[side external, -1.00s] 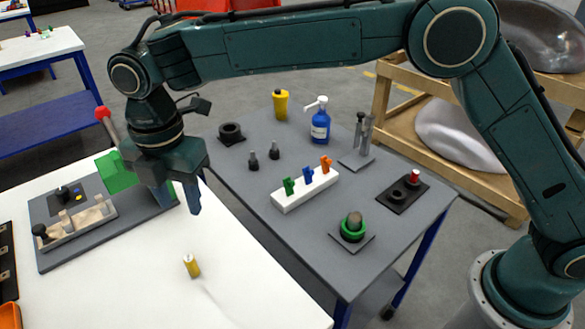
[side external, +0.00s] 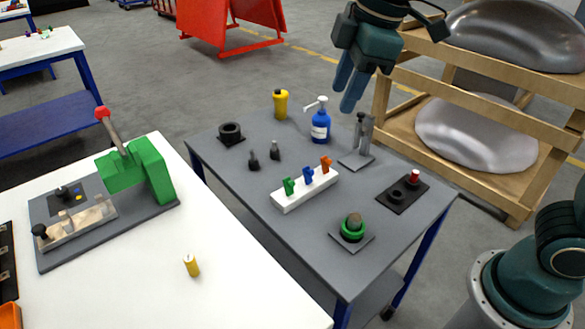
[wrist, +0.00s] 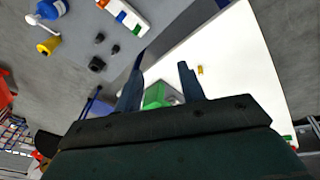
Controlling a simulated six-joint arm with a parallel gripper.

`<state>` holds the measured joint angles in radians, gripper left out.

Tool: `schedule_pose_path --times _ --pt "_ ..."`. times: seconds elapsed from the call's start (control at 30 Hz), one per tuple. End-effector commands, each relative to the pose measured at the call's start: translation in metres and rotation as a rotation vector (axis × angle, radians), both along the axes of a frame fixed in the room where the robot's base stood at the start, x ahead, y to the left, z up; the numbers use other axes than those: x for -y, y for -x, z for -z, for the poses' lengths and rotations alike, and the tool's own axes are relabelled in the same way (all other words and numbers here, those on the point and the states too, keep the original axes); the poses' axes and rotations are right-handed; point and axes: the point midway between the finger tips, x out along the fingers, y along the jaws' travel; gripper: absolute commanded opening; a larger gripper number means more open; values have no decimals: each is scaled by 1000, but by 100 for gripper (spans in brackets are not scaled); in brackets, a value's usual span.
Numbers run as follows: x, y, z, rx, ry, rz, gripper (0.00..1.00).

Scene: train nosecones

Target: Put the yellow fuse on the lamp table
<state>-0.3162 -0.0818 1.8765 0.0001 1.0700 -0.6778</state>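The yellow fuse (side external: 191,265) is a small cylinder with a pale top, standing upright on the white table (side external: 225,300); it also shows in the wrist view (wrist: 200,70). No table carries a readable label, so I cannot tell for certain which is the lamp table. The grey table (side external: 300,240) stands beside the white one. My gripper (side external: 346,97) is high above the far right side of the grey table, well away from the fuse. In the wrist view its blue-grey fingers (wrist: 159,74) are apart, with nothing held between them.
The grey table holds a blue pump bottle (side external: 320,125), a yellow bottle (side external: 281,105), a white block (side external: 300,193) with coloured pieces, a green ring part (side external: 352,228) and a red-topped part (side external: 414,177). A green clamp (side external: 150,172) with a red-knobbed lever stands on the white table.

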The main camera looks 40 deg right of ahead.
Motion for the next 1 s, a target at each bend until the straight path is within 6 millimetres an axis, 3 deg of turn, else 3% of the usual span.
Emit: schedule_pose_path --times 0.2,0.6,0.8,1.0 --pt "45 48 -1 45 -71 269 40" --pt "99 134 26 129 -215 735 40" --pt "111 160 43 160 -272 892 40" --pt "114 169 50 168 -291 946 40"
